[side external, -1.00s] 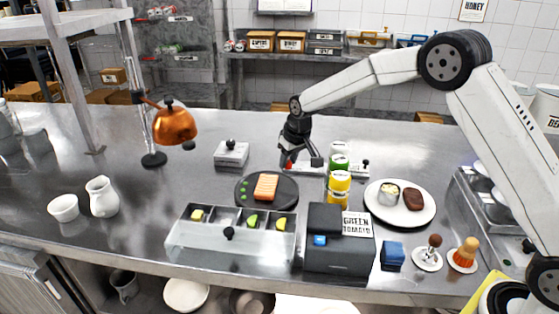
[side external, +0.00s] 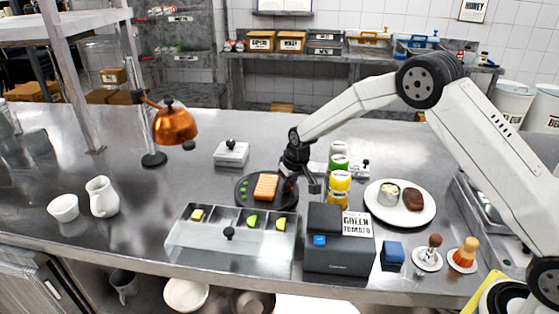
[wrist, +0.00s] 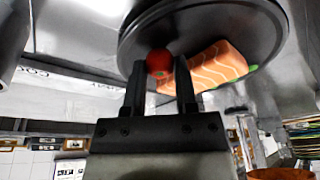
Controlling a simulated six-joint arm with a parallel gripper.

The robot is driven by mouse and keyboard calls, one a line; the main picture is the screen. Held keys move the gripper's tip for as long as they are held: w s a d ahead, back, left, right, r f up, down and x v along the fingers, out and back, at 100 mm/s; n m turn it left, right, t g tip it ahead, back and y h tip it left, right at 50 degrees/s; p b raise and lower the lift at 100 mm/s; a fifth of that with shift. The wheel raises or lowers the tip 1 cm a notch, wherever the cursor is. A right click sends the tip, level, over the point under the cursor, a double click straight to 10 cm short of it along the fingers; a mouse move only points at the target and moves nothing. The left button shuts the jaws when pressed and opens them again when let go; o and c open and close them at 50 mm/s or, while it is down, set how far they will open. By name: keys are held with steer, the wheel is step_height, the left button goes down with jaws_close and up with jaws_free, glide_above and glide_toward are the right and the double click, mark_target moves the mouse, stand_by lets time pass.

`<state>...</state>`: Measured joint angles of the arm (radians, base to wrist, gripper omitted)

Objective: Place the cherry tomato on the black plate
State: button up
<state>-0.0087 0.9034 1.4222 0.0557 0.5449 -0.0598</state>
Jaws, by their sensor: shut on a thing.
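The red cherry tomato (wrist: 159,62) is held between the fingertips of my gripper (wrist: 160,80) in the wrist view. The black plate (wrist: 140,38) lies beyond it, with an orange salmon piece (wrist: 222,64) on it beside the tomato. In the side view my gripper (side external: 294,184) is at the right edge of the black plate (side external: 250,203), to the right of the salmon (side external: 265,186). Several green dots (side external: 244,187) lie on the plate's left part. I cannot tell whether the tomato touches the plate.
Yellow and green bottles (side external: 339,188) stand close right of my gripper. A clear divided bin (side external: 180,238) and a dark label box (side external: 338,255) stand in front. A white plate with food (side external: 425,217) is at right. A copper lamp (side external: 174,127) stands at back left.

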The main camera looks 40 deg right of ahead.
steer(key=shift+f, duration=0.1)
steer(key=o, duration=0.6)
steer(key=v, duration=1.2)
stand_by(0.8)
